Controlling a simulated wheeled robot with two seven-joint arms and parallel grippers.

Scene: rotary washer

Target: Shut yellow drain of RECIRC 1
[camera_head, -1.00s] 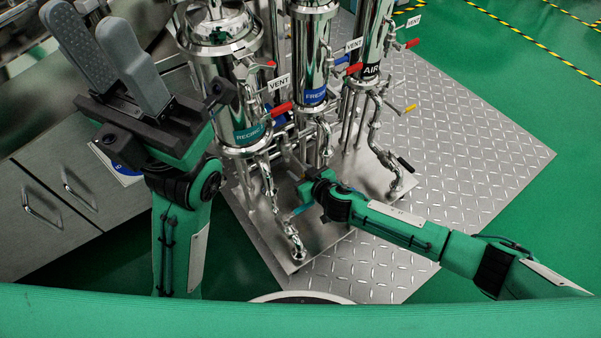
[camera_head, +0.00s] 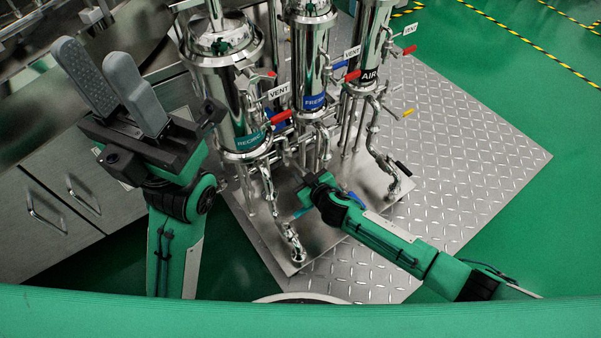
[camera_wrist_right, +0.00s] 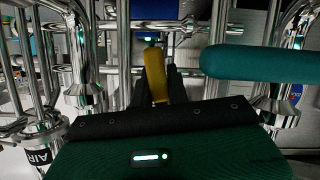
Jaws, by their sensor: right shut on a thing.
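The RECIRC column (camera_head: 225,110) is the leftmost steel housing in the head view, with a teal label (camera_head: 250,141). My right gripper (camera_head: 300,172) is low among the pipes beside it. In the right wrist view a yellow handle (camera_wrist_right: 155,73) stands between the dark fingers of my right gripper (camera_wrist_right: 158,82), which is shut on it. The valve body behind the handle is mostly hidden. In the head view I cannot make out the held handle. My left gripper (camera_head: 112,82) is raised at the left, its two grey fingers apart and empty.
A teal handle (camera_wrist_right: 255,63) lies close to the right of the right gripper in the wrist view. Steel pipes crowd both sides. The blue-labelled housing (camera_head: 313,60) and AIR housing (camera_head: 370,45) stand to the right. The tread-plate floor (camera_head: 470,150) is clear.

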